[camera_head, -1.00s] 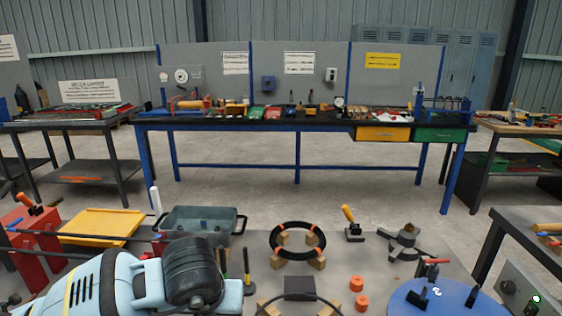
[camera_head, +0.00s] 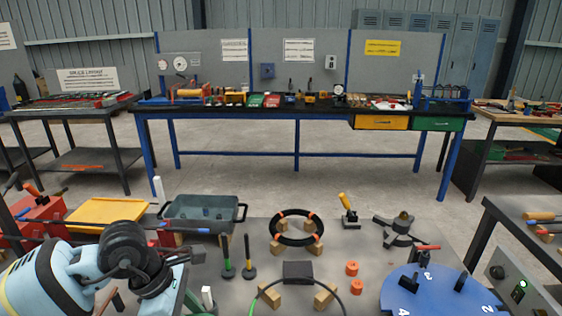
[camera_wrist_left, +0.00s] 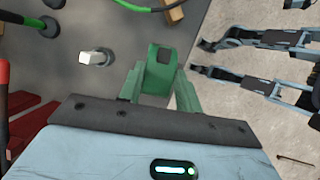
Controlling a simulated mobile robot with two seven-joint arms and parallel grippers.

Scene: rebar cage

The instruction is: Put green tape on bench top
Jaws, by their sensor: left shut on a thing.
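My left gripper (camera_wrist_left: 154,88) is shut on the green tape (camera_wrist_left: 158,72), a chunky green piece with a dark window seen in the left wrist view. In the head view my left arm comes in at the lower left, and only a narrow green part (camera_head: 178,292) shows below its dark hand. The tape is near the left front of the grey bench top (camera_head: 225,288); whether it touches the surface is unclear. In the wrist view my right gripper (camera_wrist_left: 198,57) reaches in from the right with its fingers apart and empty.
A pale short post (camera_wrist_left: 95,58) stands beside the tape. A grey-green bin (camera_head: 203,226), yellow tray (camera_head: 105,211), black ring on wooden blocks (camera_head: 280,236) and blue disc (camera_head: 432,297) occupy the bench. A black-topped bench (camera_head: 300,113) stands behind, across open floor.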

